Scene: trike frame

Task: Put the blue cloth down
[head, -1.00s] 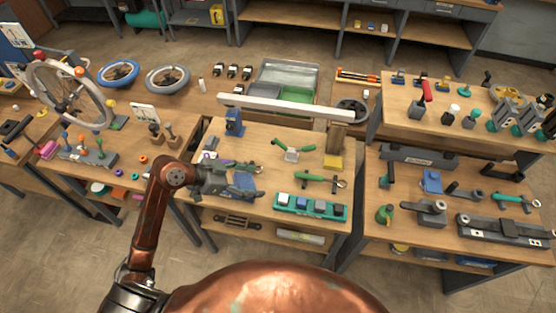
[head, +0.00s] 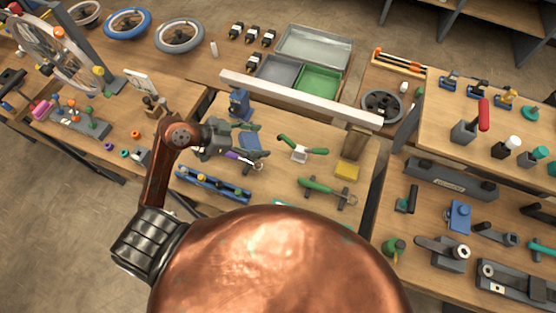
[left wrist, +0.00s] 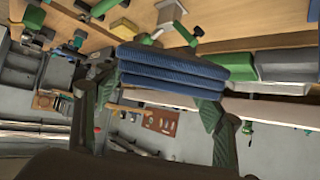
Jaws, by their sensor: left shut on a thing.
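The blue cloth (head: 249,142) is folded into a thick pad over the middle bench. My left gripper (head: 236,139) is shut on it. In the left wrist view the cloth (left wrist: 170,68) shows its stacked folds between the two green-grey fingers of the left gripper (left wrist: 165,90). I cannot tell whether the cloth touches the bench top. My right gripper is in neither view.
A blue vise-like tool (head: 239,104) stands just behind the cloth. A purple-handled tool (head: 240,157) lies in front of it, and green-handled pliers (head: 301,146) to its right. A long pale beam (head: 300,97) runs along the back. Bare wood shows between the tools.

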